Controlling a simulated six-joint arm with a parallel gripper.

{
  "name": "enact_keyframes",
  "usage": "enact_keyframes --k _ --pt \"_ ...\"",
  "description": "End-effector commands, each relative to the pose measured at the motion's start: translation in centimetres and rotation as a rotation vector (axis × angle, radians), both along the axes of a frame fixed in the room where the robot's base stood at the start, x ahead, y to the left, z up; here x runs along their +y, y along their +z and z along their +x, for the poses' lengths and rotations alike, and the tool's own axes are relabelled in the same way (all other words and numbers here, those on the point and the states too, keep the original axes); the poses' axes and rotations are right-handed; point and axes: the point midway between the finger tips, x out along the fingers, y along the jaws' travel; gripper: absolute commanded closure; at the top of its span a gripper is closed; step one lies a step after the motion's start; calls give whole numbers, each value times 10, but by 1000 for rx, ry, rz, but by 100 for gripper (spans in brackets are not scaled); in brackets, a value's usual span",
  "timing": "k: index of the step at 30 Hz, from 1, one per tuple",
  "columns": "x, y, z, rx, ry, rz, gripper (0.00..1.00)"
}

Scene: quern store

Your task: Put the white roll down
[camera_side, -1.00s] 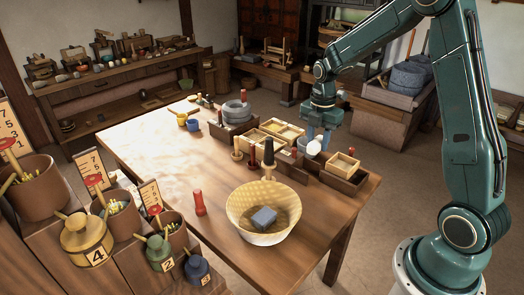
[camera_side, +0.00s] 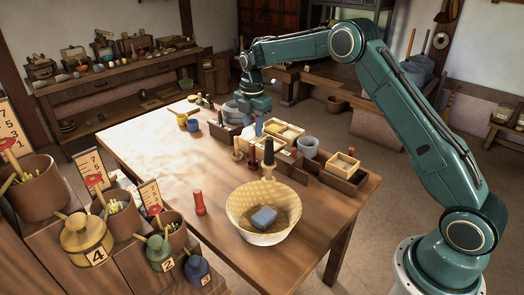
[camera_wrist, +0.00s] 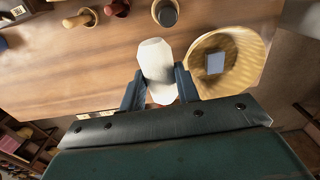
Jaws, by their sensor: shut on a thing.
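The white roll (camera_wrist: 156,62) is a pale, short cylinder. In the wrist view it stands between the two dark fingers of my gripper (camera_wrist: 160,88), which is shut on it. In the side view my gripper (camera_side: 258,127) is over the far part of the table, by the divided wooden boxes. There I cannot clearly make out the roll. I cannot tell whether it touches anything below.
A woven basket (camera_side: 237,222) holding a grey-blue block (camera_side: 264,216) stands at the table's near end. A red peg (camera_side: 199,203) stands left of it. Wooden boxes (camera_side: 341,171) and a grey bowl (camera_side: 308,147) line the right edge. The table's left part is mostly bare.

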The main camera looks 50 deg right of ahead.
Motion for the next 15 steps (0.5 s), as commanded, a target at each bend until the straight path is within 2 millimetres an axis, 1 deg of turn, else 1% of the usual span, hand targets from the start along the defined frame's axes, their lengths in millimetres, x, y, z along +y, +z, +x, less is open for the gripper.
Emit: enact_keyframes --k 1,6,12,15 --pt "7 -1 8 -1 0 0 90" --pt "28 -3 30 -1 -5 0 90" --pt "51 -5 48 -1 -13 0 90" --pt "59 -6 54 -1 -15 0 90"
